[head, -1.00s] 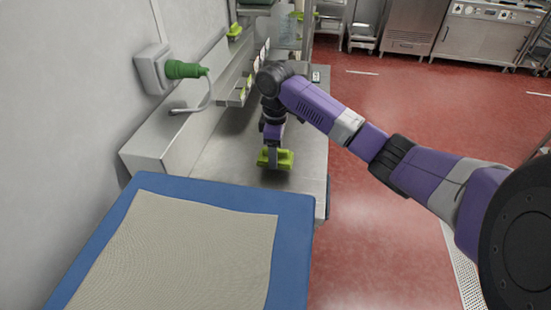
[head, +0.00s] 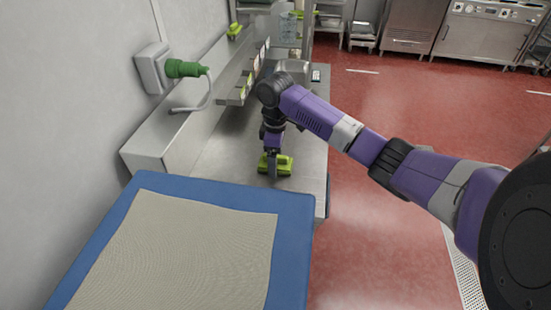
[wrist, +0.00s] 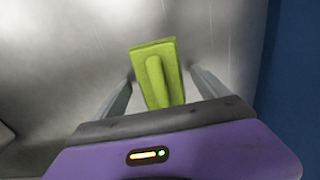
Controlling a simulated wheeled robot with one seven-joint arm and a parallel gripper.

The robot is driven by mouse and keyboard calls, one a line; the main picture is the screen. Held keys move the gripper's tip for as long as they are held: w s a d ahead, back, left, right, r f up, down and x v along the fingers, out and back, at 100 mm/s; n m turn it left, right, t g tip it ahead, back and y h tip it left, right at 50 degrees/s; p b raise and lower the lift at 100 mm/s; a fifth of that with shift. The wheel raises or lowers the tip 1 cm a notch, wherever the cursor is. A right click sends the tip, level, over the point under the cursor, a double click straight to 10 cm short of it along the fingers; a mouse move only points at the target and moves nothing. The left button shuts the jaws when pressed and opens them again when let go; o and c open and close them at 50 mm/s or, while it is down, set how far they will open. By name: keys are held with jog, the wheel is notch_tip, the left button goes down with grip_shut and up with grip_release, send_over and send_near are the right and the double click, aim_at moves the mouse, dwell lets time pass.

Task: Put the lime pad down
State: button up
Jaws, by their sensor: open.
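The lime pad (head: 284,165), a flat lime-green block with a raised ridge along its top, lies on the steel counter (head: 228,146) near its front end. In the wrist view the pad (wrist: 154,72) sits between the two grey fingers, with visible gaps beside its ridge. My gripper (head: 273,172) points down over the pad and is open. In the head view a finger covers part of the pad. In the wrist view my gripper (wrist: 160,88) has one finger at each side of the ridge.
A blue-framed surface with a beige mesh mat (head: 180,250) stands in front of the counter. A wall shelf (head: 232,85) runs along the left, with another lime pad (head: 234,31) on it. A green plug (head: 186,69) sits in a wall socket.

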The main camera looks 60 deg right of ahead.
jog(key=shift+r, duration=0.15)
notch_tip(320, 180, up, 12)
dwell(0.4)
dwell(0.6)
